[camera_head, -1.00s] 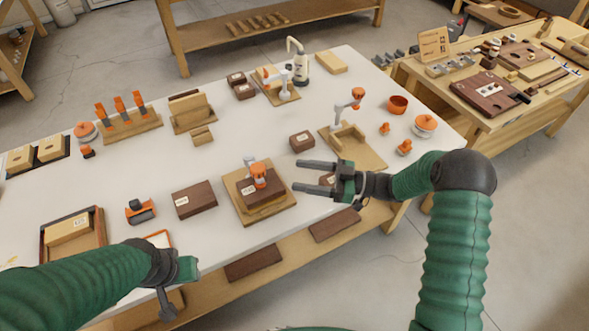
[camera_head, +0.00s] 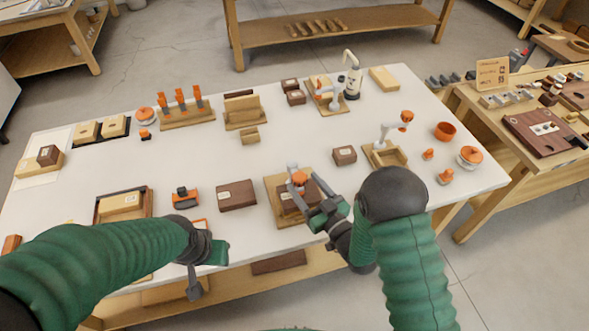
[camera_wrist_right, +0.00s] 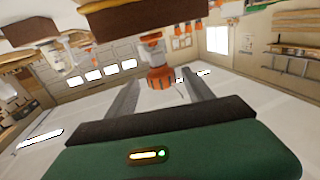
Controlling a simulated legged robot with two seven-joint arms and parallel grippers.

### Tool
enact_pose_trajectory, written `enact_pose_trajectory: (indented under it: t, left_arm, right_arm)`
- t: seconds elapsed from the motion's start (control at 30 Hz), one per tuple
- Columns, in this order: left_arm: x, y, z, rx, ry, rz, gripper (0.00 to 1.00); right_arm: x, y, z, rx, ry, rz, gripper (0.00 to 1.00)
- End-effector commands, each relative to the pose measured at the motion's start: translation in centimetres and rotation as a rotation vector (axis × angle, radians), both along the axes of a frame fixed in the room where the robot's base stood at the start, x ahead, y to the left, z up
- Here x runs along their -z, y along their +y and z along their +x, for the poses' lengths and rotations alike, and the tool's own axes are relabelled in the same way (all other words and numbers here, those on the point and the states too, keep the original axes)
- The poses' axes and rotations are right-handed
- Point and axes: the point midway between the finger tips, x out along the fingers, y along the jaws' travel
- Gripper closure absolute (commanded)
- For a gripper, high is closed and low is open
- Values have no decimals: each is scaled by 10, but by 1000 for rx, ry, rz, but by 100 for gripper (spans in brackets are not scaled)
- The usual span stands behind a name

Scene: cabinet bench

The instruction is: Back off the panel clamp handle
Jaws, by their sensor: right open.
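The panel clamp stands on a wooden base (camera_head: 275,190) near the table's front edge, with a dark block on it. Its orange handle (camera_head: 299,178) is on top, and in the right wrist view the orange handle (camera_wrist_right: 160,77) shows between my finger ends. My right gripper (camera_head: 306,190) is open and reaches to the clamp from the front right; its fingers lie to either side of the handle, and contact cannot be told. They partly hide the block. My left gripper (camera_head: 207,262) hangs low at the table's front edge, away from the clamp; its jaws are not clear.
A dark labelled block (camera_head: 236,195) lies left of the clamp, and a smaller dark block (camera_head: 344,155) lies behind right. Another orange-topped clamp (camera_head: 404,121) stands on a wooden base farther right. An orange bowl (camera_head: 445,130) is at the right. The table's middle is clear.

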Motion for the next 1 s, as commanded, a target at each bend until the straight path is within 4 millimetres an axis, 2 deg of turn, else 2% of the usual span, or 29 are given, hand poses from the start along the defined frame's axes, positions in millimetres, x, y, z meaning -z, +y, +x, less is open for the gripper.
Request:
enact_pose_trajectory:
  t: [0.1,0.23,0.37,0.6,1.0]
  left_arm:
    - [-4,0,0,0,0,0,64]
    - [-5,0,0,-1,0,0,64]
    - [-5,0,0,0,0,0,64]
    - [-5,0,0,0,0,0,64]
    - [-5,0,0,0,0,0,64]
  right_arm:
    - [-1,16,24,-3,-1,0,40]
    - [0,28,42,-1,-1,1,40]
    - [1,33,51,-1,1,0,40]
    - [1,34,52,0,2,0,40]
    - [0,34,51,-1,1,0,91]
